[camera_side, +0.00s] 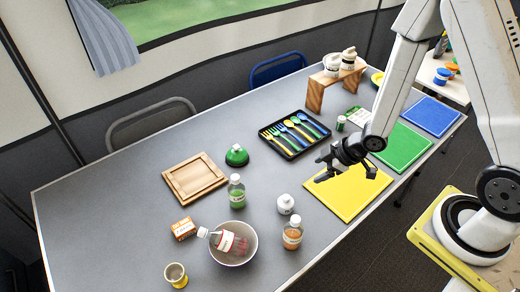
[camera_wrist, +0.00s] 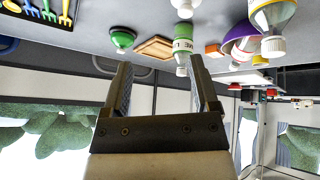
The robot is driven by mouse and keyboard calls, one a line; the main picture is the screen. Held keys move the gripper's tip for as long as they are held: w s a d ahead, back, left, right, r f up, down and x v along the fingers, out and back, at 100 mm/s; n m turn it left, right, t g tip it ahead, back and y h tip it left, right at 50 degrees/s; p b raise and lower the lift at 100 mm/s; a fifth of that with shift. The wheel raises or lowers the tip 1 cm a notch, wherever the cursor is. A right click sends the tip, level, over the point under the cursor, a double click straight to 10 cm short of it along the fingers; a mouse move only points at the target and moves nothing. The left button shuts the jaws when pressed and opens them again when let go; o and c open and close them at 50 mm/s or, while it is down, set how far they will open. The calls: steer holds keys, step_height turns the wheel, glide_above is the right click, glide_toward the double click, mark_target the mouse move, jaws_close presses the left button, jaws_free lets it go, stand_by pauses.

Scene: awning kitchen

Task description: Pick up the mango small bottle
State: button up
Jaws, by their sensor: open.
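The mango small bottle appears to be the small bottle with orange contents and a white cap (camera_side: 292,232), standing upright near the table's front edge in the side view. Its label is too small to read there. In the wrist view, which is upside down, a yellow-orange bottle (camera_wrist: 270,16) shows at the upper right, partly cut off. My gripper (camera_side: 345,174) is open and empty above the yellow board, up and right of the bottle and well apart from it. In the wrist view, a green-labelled bottle (camera_wrist: 182,46) lies beyond the gap between my fingers (camera_wrist: 160,66).
A white round bottle (camera_side: 285,204) and the green bottle (camera_side: 237,191) stand near the mango bottle. A bowl (camera_side: 250,255) holding a tilted red bottle (camera_side: 228,242) is left of it. A cutlery tray (camera_side: 268,145) and yellow board (camera_side: 345,205) lie nearer my gripper.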

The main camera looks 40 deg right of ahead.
mark_target(299, 221)
steer(key=s+a+f+n+y, duration=0.3)
steer(key=s+a+f+y, duration=0.1)
steer(key=s+a+y, duration=0.4)
steer(key=shift+a+n+y, duration=0.3)
steer(key=shift+n+y, duration=0.1)
steer(key=shift+w, duration=0.1)
steer(key=shift+x, duration=1.3)
steer(key=shift+w+f, duration=0.1)
steer(key=shift+x, duration=2.5)
steer(key=shift+w, duration=0.1)
jaws_close()
